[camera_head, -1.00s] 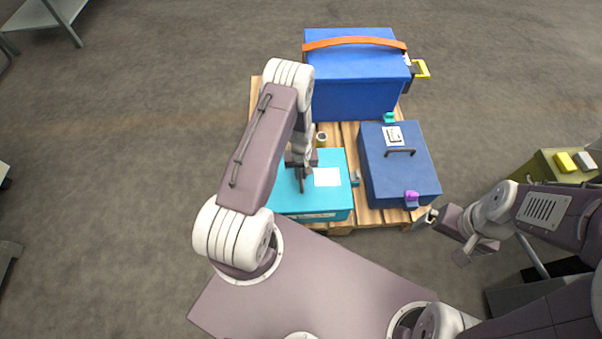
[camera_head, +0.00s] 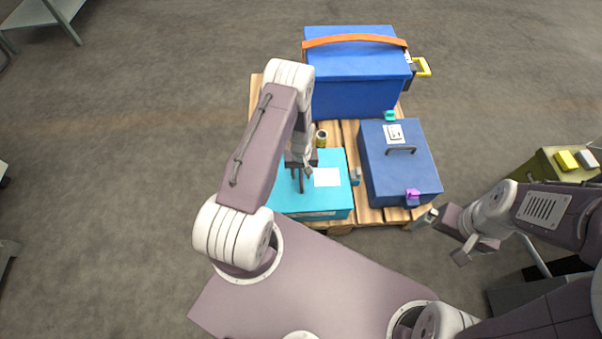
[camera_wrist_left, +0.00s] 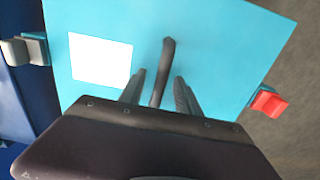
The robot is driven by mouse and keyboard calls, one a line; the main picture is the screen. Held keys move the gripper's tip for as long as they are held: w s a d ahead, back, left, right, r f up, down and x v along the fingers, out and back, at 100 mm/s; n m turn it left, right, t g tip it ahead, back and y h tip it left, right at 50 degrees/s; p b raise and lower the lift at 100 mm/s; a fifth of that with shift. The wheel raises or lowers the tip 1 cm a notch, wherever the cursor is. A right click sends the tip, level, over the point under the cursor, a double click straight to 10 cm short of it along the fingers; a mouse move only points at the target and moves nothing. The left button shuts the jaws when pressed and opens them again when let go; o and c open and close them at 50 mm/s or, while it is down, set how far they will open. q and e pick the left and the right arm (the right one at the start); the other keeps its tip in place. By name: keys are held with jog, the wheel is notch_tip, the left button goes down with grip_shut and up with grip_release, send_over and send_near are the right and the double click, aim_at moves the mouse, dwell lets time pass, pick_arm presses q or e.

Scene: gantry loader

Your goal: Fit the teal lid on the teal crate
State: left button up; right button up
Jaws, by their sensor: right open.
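The teal lid (camera_head: 318,160) lies on top of the teal crate (camera_head: 322,214), on the pallet in front of me. The lid carries a white label (camera_wrist_left: 100,60) and a dark bar handle (camera_wrist_left: 166,60). My left gripper (camera_head: 300,180) is low over the lid. In the left wrist view its fingers (camera_wrist_left: 160,92) stand apart on either side of the handle, with a visible gap. A grey latch (camera_wrist_left: 24,50) and a red latch (camera_wrist_left: 268,102) stick out at opposite sides. My arm hides the lid's left part in the head view. My right gripper (camera_head: 445,237) is open and empty, right of the pallet.
A dark blue case (camera_head: 385,170) with a handle and purple latch stands close to the crate's right. A large blue box (camera_head: 355,85) with an orange strap stands behind. A small yellowish cylinder (camera_head: 321,138) stands between. The wooden pallet (camera_head: 370,216) has little free room.

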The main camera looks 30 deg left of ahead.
pick_arm(q)
notch_tip(320, 180, up, 9)
jog(key=p, duration=0.4)
jog(key=shift+f, duration=0.1)
